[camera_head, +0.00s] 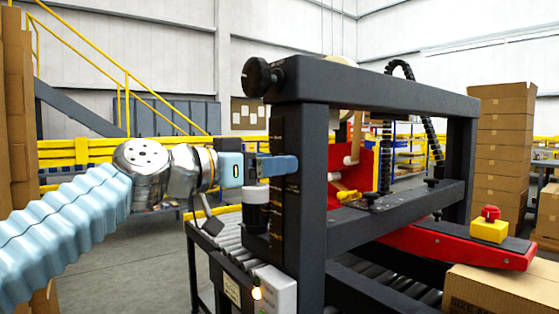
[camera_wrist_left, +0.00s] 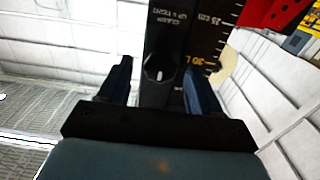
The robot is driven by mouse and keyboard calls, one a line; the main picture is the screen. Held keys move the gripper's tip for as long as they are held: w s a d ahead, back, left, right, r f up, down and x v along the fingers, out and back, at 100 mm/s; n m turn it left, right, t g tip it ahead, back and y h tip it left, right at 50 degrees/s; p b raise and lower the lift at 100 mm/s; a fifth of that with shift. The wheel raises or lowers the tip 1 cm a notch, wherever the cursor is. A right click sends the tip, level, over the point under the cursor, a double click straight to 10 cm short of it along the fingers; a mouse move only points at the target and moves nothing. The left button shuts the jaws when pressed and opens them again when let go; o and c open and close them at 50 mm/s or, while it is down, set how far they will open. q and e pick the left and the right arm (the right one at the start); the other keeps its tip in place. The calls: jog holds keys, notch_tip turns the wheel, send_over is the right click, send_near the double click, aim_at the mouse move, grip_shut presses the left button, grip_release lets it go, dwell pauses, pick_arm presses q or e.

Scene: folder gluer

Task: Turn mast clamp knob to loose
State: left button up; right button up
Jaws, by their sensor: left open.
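The mast clamp knob (camera_wrist_left: 158,70) is a dark round dial with a short pale pointer mark, on the black mast plate in the left wrist view. A clamp label, upside down there, is printed beside it, and a scale with centimetre marks runs along the mast. The pointer lies roughly along the mast's length. My left gripper (camera_wrist_left: 158,85) is open, with one dark blue finger on either side of the knob. In the head view my left gripper (camera_head: 278,167) reaches the machine's near post (camera_head: 300,190); the knob is hidden there. I cannot tell whether the fingers touch it.
A larger black knob (camera_head: 262,77) sticks out at the top left of the frame. A roller conveyor (camera_head: 225,235) and a grey-white box (camera_head: 275,290) lie below my gripper. A red arm with a yellow-and-red stop button (camera_head: 489,227) and cardboard boxes (camera_head: 500,130) are at right.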

pick_arm(q)
jog(key=c, duration=1)
jog(key=shift+n, duration=0.4)
jog(key=n+p, duration=0.1)
jog(key=n, duration=0.4)
jog(key=n+p, duration=0.1)
jog(key=n, duration=0.5)
jog(key=n+p, duration=0.1)
jog(key=n, duration=0.5)
jog(key=shift+w+a+f+p, duration=0.1)
jog(key=shift+w+f+p, duration=0.15)
jog(key=shift+p, duration=0.15)
